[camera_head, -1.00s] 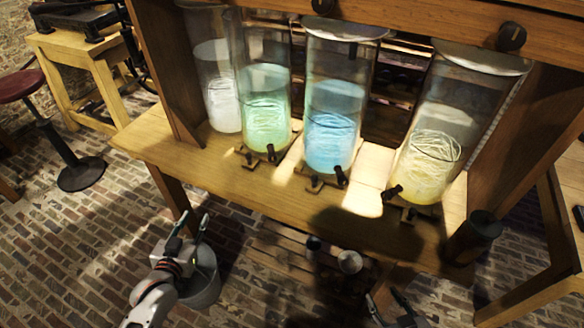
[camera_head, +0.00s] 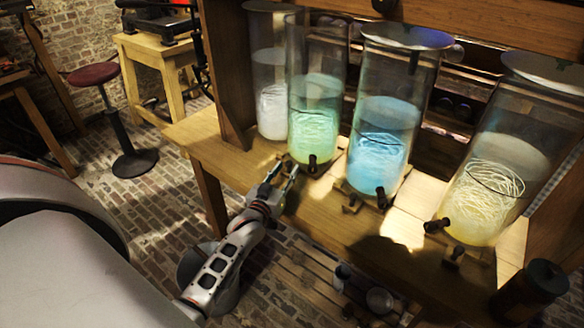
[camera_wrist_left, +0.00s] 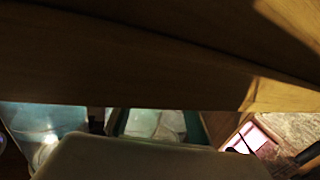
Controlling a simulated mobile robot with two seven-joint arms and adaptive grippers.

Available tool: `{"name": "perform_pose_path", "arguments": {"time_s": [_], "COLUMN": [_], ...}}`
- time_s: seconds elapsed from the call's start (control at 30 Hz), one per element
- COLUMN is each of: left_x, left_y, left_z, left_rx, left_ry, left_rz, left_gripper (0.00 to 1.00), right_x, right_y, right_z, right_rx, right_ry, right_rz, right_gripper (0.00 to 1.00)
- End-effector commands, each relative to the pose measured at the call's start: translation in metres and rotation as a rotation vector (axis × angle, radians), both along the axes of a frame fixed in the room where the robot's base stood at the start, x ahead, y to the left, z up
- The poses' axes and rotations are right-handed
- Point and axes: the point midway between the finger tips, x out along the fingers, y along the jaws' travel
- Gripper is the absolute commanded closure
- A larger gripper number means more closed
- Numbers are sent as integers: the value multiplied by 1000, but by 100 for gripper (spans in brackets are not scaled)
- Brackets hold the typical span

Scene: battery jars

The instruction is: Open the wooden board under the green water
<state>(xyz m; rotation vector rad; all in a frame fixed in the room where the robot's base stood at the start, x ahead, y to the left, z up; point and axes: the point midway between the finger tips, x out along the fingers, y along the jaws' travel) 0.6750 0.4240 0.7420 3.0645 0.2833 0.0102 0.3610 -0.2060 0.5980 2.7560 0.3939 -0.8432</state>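The jar of green water (camera_head: 317,120) stands on the wooden bench, second from the left, with a dark tap (camera_head: 313,163) at its foot. My left gripper (camera_head: 281,174) is at the bench's front edge, just below and left of that tap. Its two fingers are apart, and I see nothing held between them. The small wooden board under the green jar is not clear, as the gripper overlaps that area. I cannot tell whether they touch. In the left wrist view a dark wooden surface (camera_wrist_left: 140,55) fills the upper part. My right gripper is not in view.
Beside the green jar stand a whitish jar (camera_head: 270,100), a blue jar (camera_head: 378,150) and a yellowish jar (camera_head: 485,190). A red-topped stool (camera_head: 93,74) is at the left. Small cups (camera_head: 380,300) stand on slats below the bench. A dark cylinder (camera_head: 540,283) is at the right.

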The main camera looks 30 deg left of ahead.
Motion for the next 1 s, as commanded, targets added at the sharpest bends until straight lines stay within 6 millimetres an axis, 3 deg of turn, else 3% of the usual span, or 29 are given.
{"name": "perform_pose_path", "arguments": {"time_s": [0.23,0.57,0.7,1.0], "left_x": [25,28,28,24], "left_y": [5,5,5,6], "left_z": [-1,-1,-1,1], "left_rx": [2,2,2,0], "left_ry": [2,2,2,1], "left_rz": [0,0,0,0], "left_gripper": [68,68,100,100], "right_x": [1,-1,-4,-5], "right_y": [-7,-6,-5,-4], "right_z": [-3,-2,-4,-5], "right_rx": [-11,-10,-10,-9], "right_ry": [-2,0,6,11], "right_rz": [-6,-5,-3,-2], "right_gripper": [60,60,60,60]}}
